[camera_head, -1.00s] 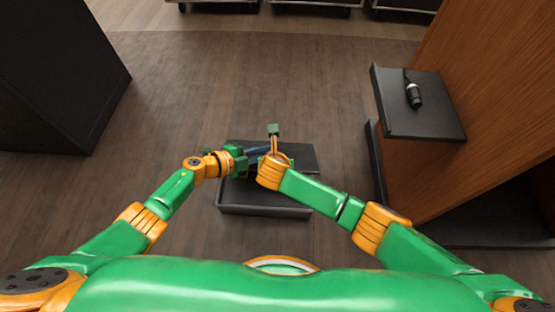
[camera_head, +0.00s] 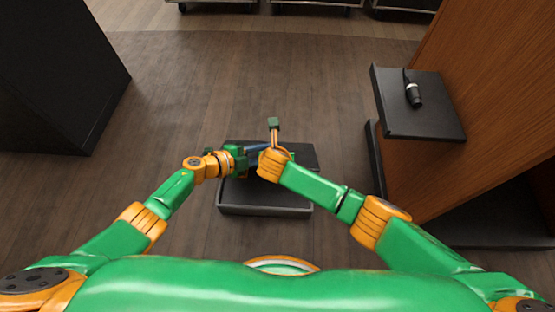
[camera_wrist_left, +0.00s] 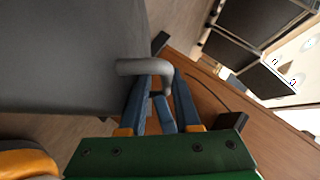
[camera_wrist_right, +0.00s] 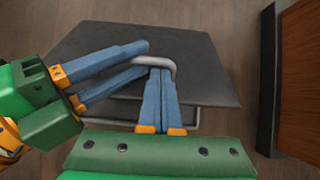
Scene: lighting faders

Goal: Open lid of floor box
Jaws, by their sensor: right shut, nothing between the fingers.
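The floor box (camera_head: 265,210) is a low dark box with a grey rim, below both hands in the head view. Its dark lid (camera_head: 304,157) has a bent grey handle (camera_wrist_right: 168,63); the hands partly cover the lid, and I cannot tell its exact tilt. My right gripper (camera_wrist_right: 160,72) is shut and empty, its blue fingertips at the handle's bend. My left gripper (camera_wrist_left: 160,82) is open, its blue fingers parted on either side of the handle's end. It also shows at the left in the right wrist view (camera_wrist_right: 147,58), close beside the right fingers.
A wooden cabinet (camera_head: 500,110) stands at the right, with a dark shelf (camera_head: 440,118) carrying a small black object (camera_head: 413,95). A large black block (camera_head: 55,75) stands at the left. The wooden floor around the box is mostly clear.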

